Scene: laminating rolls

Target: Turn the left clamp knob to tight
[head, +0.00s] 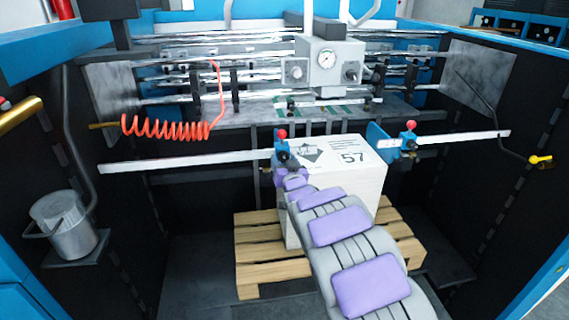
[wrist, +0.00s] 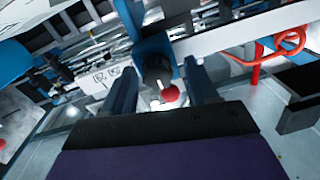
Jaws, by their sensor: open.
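The left clamp (head: 282,150) is a blue block on the white rail, with a red ball (head: 282,134) on top. My gripper (wrist: 159,72) reaches it from the front, and my arm hides part of the clamp in the head view. In the wrist view the blue clamp (wrist: 153,44) is straight ahead. Its dark knob (wrist: 157,68) and red ball (wrist: 170,94) lie between my two open fingers. I see gaps beside the knob; no grip on it shows. The knob's turn angle cannot be read.
A right clamp (head: 409,138) with a red ball sits farther along the rail (head: 180,160). A white box (head: 365,178) marked 57 stands on a wooden pallet (head: 262,273) beneath. An orange coiled hose (head: 165,128) hangs left, below the rollers. A gauge box (head: 330,62) is above.

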